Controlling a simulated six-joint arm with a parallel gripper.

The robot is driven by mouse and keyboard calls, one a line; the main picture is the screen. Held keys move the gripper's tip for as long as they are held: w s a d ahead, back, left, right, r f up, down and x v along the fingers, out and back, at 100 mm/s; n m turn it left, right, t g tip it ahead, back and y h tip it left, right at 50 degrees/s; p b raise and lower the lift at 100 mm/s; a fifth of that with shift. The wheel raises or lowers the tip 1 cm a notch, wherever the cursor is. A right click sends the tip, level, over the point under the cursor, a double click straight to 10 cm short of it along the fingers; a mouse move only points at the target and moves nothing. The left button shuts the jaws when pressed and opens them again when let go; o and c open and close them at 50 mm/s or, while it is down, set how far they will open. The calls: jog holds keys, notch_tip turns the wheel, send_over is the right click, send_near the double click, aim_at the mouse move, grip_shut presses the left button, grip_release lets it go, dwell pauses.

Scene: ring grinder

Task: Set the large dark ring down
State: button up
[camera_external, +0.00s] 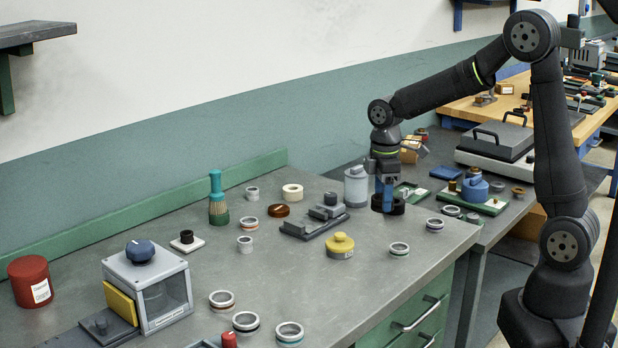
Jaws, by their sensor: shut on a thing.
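The large dark ring (394,207) is at the right part of the grey workbench, near its right edge. My gripper (384,199) points straight down over it, and its blue fingers are shut on the ring. The ring is level and low, at or very near the bench top; I cannot tell whether it touches. The fingers hide part of the ring.
A grey-blue jar (356,187) stands close left of my gripper. A dark fixture (314,222) and a yellow-topped pot (340,245) are further left. Small rings (399,249) and (435,224) lie in front. The bench's middle front is fairly clear.

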send_over(363, 238)
notch_tip(363, 238, down, 3)
jog(key=shift+s+r, duration=0.1)
jog(key=shift+f, duration=2.05)
jog(key=shift+f, duration=0.1)
jog(key=o, duration=1.1)
notch_tip(363, 238, up, 12)
jog(key=shift+r, duration=0.1)
